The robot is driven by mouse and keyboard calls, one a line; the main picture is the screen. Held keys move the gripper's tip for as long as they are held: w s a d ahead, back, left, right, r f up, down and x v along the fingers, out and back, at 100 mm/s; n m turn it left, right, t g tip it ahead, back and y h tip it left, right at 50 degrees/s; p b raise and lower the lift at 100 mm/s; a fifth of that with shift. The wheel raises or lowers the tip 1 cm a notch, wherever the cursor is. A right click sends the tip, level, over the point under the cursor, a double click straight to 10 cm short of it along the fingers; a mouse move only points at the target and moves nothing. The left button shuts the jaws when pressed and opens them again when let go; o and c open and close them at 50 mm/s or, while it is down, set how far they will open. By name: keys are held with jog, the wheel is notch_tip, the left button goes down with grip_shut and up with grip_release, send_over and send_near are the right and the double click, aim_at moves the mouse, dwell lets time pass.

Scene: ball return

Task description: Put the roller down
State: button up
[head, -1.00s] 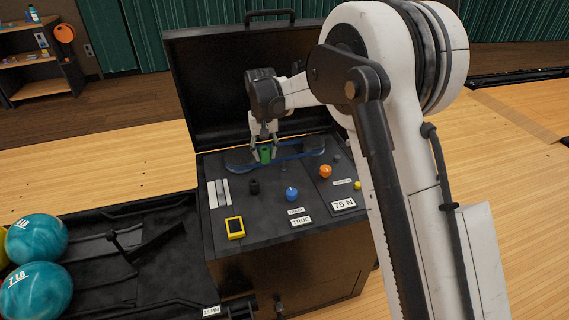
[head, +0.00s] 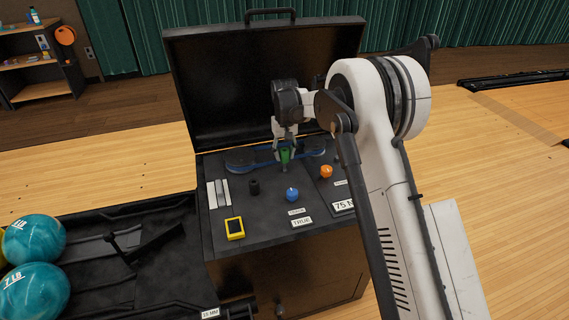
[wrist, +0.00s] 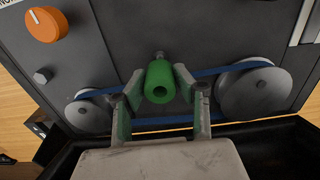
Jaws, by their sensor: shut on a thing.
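The roller is a green hollow cylinder (wrist: 160,80); it also shows small in the head view (head: 284,155). My gripper (wrist: 158,88) is shut on it, one finger on each side, and its open end faces the wrist camera. In the head view my gripper (head: 285,148) is over the back of the machine's dark top panel (head: 262,210). The roller is at the blue belt (wrist: 205,72), between two grey pulleys. A small metal stud shows just beyond the roller in the wrist view. I cannot tell whether the roller touches the stud or the belt.
The large pulley (wrist: 252,92) and small pulley (wrist: 88,115) flank my fingers. An orange knob (head: 326,171), a blue knob (head: 292,194) and a black knob (head: 254,187) stand on the panel. The raised lid (head: 215,100) is behind. Teal balls (head: 35,238) lie at left.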

aim_at(285, 162)
jog(key=shift+f+b, duration=0.45)
jog(key=shift+f, duration=1.45)
jog(key=shift+f, duration=0.15)
jog(key=o, duration=1.2)
jog(key=shift+c, duration=0.2)
notch_tip(285, 162, up, 12)
jog(key=p, duration=0.2)
jog(key=shift+r, duration=0.25)
